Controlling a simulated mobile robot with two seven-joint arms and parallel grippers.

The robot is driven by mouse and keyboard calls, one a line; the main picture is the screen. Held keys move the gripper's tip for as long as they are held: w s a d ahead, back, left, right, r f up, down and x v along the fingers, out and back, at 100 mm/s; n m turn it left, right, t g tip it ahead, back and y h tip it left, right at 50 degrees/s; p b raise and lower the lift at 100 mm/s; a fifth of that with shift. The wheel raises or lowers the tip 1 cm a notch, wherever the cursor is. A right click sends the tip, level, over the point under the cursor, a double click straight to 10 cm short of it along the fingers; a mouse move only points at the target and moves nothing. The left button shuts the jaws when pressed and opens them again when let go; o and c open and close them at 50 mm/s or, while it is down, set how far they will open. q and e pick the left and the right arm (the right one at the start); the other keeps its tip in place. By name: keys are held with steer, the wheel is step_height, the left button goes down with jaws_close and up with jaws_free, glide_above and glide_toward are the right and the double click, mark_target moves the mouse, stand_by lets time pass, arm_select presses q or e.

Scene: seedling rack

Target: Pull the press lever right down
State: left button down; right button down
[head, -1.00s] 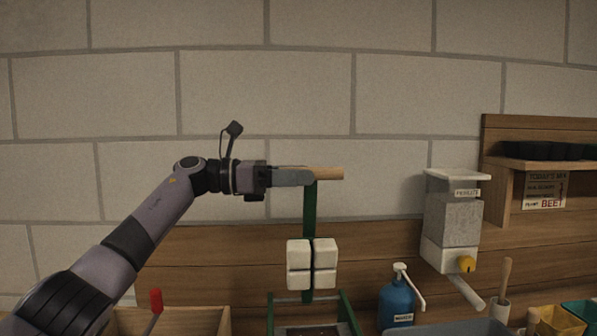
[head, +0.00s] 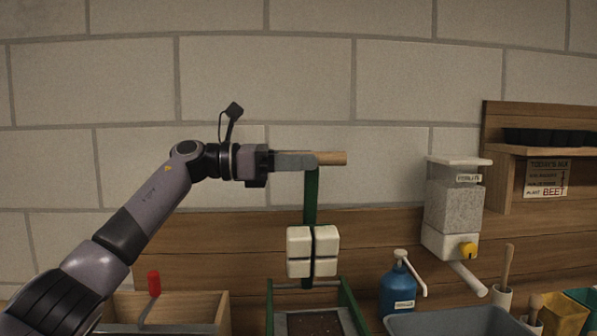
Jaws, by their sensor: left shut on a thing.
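The press lever is a green upright bar (head: 311,197) with a wooden cross handle (head: 332,158) at its top. Below, several white blocks (head: 312,251) sit in front of the bar, above a green press frame (head: 348,298) with a dark soil-filled tray (head: 315,324) in it. My left gripper (head: 310,160) reaches in from the left and is shut on the wooden handle, whose right end sticks out past the fingers. The lever stands upright with its handle high. My right gripper is not in view.
A blue pump bottle (head: 397,290) and a perlite dispenser (head: 452,205) stand to the right. A grey bin (head: 455,324) is at front right. A wooden box (head: 205,306) and a red-topped handle (head: 153,283) lie to the left. The wall is behind.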

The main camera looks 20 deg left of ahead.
arm_select(q)
steer(key=s+b, duration=0.1)
steer(key=s+d+f+b, duration=0.1)
steer(key=s+b, duration=0.1)
steer(key=s+d+f+b, duration=0.1)
steer(key=shift+s, duration=0.3)
steer(key=c, duration=0.9)
jaws_free()
steer(key=shift+r, duration=0.1)
steer(key=shift+a, duration=0.2)
